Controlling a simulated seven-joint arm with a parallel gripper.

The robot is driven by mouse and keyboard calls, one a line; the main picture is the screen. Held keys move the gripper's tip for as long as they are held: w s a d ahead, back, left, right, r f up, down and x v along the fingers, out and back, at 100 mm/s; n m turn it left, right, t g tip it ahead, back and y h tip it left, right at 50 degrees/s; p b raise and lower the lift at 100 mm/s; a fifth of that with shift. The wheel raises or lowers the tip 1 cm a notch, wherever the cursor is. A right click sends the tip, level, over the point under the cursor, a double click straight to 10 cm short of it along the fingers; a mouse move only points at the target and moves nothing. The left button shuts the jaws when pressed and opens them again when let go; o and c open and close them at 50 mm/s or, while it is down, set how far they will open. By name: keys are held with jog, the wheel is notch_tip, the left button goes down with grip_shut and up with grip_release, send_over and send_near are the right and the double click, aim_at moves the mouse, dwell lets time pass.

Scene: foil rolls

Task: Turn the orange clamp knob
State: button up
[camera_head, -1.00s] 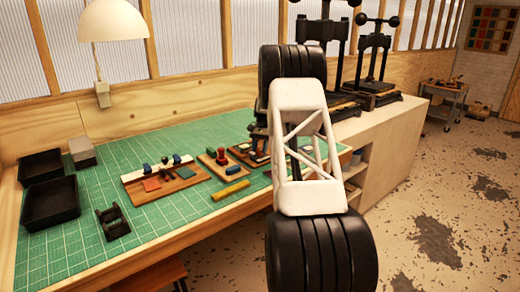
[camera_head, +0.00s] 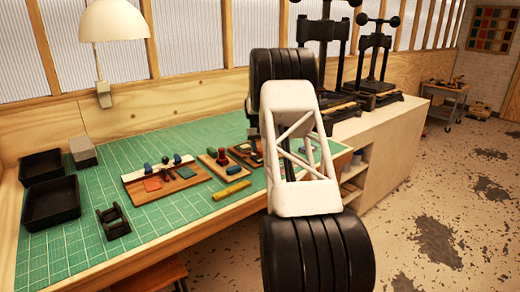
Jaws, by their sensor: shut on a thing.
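My arm fills the middle of the head view and hides much of the bench behind it. A dark part of my gripper (camera_head: 252,125) shows at the arm's left side, low over a small board (camera_head: 240,158) at the right end of the green mat. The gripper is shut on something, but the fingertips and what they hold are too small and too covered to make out. I cannot pick out the orange clamp knob.
A yellow bar (camera_head: 231,191) lies near the bench's front edge. A board with coloured pieces (camera_head: 165,182), a black stand (camera_head: 113,222) and black trays (camera_head: 52,203) are further left. Black presses (camera_head: 375,65) stand behind on the right. The green mat is clear at front left.

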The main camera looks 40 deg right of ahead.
dwell(0.3)
jog(key=o, duration=0.9)
jog(key=shift+r, duration=0.15)
jog(key=v, duration=0.7)
jog(key=shift+w+r, duration=0.2)
jog(key=shift+r, duration=0.05)
